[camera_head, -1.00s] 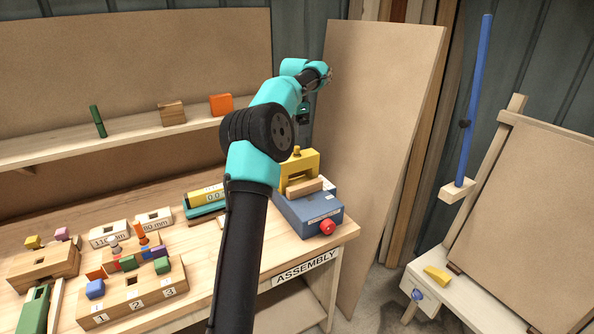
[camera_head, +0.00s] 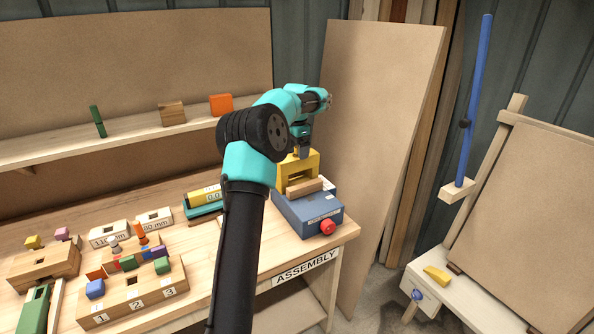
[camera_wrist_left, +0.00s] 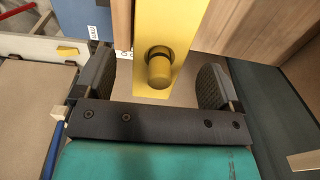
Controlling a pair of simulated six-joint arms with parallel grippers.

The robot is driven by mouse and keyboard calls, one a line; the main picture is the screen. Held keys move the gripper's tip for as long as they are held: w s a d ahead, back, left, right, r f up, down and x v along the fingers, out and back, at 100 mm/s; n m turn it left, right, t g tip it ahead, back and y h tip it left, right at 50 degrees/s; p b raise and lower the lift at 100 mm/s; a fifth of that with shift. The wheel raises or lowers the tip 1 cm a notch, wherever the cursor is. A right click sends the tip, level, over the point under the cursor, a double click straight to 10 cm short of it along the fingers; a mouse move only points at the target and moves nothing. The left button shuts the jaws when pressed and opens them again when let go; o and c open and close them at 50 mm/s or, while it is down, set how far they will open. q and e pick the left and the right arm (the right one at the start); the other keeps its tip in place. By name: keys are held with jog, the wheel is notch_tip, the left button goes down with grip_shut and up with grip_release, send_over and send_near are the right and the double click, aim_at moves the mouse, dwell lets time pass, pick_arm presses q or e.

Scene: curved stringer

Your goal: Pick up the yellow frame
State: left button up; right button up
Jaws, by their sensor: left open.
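The yellow frame (camera_head: 311,163) stands upright on the blue box (camera_head: 309,213) at the right end of the workbench, with a wooden block (camera_head: 304,187) in front of its lower part. My left gripper (camera_head: 302,151) points down at the top of the frame. In the left wrist view, the frame (camera_wrist_left: 186,28) and its round knob (camera_wrist_left: 159,68) lie between the two fingers of my open left gripper (camera_wrist_left: 165,85), with gaps on both sides. My right gripper is not in view.
A red knob (camera_head: 327,227) sticks out of the blue box's front. A teal tray with a yellow cylinder (camera_head: 207,194) stands left of my arm. Numbered wooden blocks (camera_head: 133,300) with coloured pieces fill the left bench. A tall brown board (camera_head: 375,130) leans behind the bench's right end.

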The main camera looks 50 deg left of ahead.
aim_at(297, 171)
pick_arm(q)
notch_tip(297, 171, down, 3)
jog(key=shift+w+f, duration=0.1)
dwell(0.5)
jog(key=c, duration=1.6)
